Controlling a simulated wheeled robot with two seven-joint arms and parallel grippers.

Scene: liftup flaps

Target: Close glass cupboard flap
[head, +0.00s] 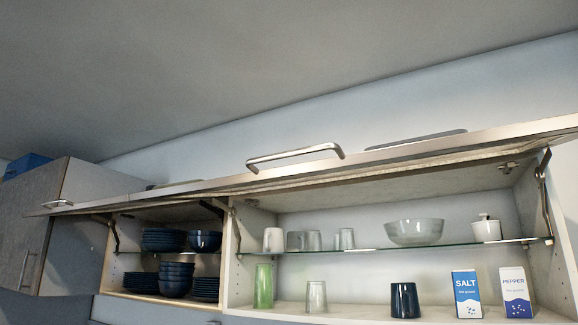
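The glass cupboard (228,262) is on the right, with glasses, a bowl and cartons inside. Its flap (400,153) is lifted open and stands out above the opening, nearly level. The metal handle (295,156) is on the flap's front edge. A hinge arm (544,195) holds the flap at the right side. Neither of my grippers is in view.
A left cupboard (107,255) holds dark blue plates and bowls; its flap (110,200) is also raised, with its own handle (57,204). A glass shelf (370,249) carries a glass bowl (414,232). The space before the cupboards looks clear.

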